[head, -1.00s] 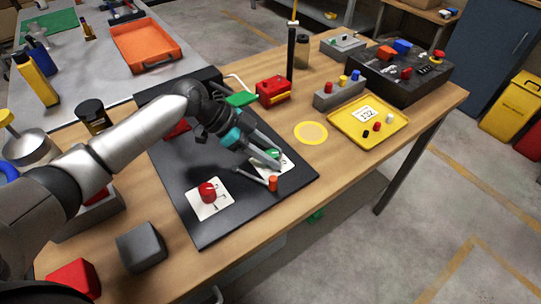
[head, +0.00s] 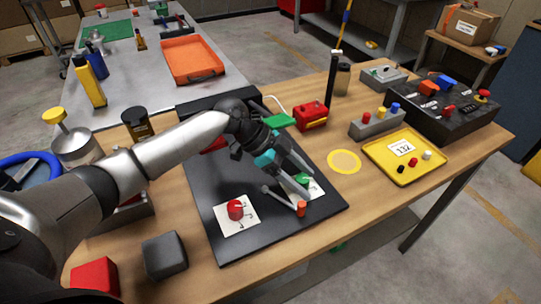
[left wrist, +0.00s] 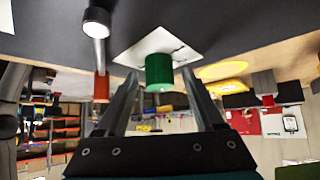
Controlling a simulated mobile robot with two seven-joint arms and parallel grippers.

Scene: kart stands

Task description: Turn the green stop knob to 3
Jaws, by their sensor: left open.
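The green stop knob (head: 303,180) stands on a white marked card (head: 315,188) on the black panel. In the left wrist view the green knob (left wrist: 159,72) shows upside down on its card, between the two fingertips. My left gripper (head: 300,174) reaches down over it, open, with a finger on each side. I cannot tell whether the fingers touch it. The fingers partly hide the knob and card in the head view, and I cannot read which number it points to. My right gripper is not in view.
A red box (head: 311,116) and a yellow tray (head: 405,158) are beyond the panel. Bare wood surrounds a yellow disc (head: 344,161).

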